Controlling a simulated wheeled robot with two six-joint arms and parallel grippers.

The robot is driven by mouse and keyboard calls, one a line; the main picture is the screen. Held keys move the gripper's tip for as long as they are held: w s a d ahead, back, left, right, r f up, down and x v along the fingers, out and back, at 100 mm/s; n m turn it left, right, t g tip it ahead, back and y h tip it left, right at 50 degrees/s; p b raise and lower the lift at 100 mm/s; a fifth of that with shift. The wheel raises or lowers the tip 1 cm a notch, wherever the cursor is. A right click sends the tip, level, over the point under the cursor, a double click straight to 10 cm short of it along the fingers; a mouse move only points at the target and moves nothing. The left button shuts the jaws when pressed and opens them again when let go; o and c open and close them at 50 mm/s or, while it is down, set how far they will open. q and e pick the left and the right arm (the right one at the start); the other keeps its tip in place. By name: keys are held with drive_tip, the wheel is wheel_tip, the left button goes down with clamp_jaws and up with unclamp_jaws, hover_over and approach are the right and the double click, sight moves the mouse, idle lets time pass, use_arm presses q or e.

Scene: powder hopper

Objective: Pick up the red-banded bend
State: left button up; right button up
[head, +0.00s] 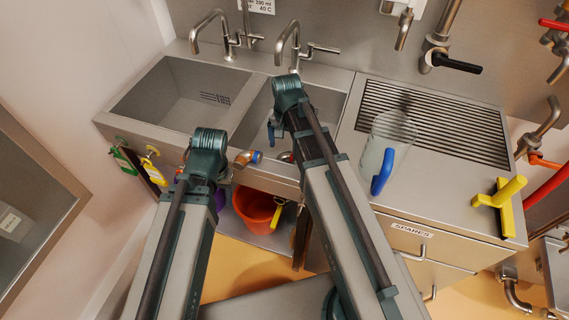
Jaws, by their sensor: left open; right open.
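A small metal bend piece with a red part (285,157) lies at the front rim of the right sink basin, partly hidden behind my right arm. A copper-coloured bend with a blue band (245,158) lies to its left on the front ledge. My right gripper (273,132) is over the right basin, above and left of the red piece, open and empty. My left gripper (190,165) is at the sink's front edge, left of the blue-banded bend, open; its own wrist mostly hides its fingers.
A clear jug with a blue handle (382,170) stands by the drain grille (432,122). A yellow T-shaped tool (501,198) lies at the counter's right. An orange bucket (256,208) is below the sink. Taps (290,45) rise behind. The counter's front middle is bare.

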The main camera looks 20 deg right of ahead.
sight(285, 157)
drive_tip(key=shift+f, duration=0.25)
wheel_tip(285, 157, down, 5)
drive_tip(key=b, duration=0.5)
drive_tip(key=shift+w+a, duration=0.1)
drive_tip(key=shift+w, duration=0.05)
drive_tip(key=c, duration=1.4)
drive_tip(key=shift+r, duration=0.15)
wheel_tip(285, 157, up, 10)
drive_tip(key=p, duration=1)
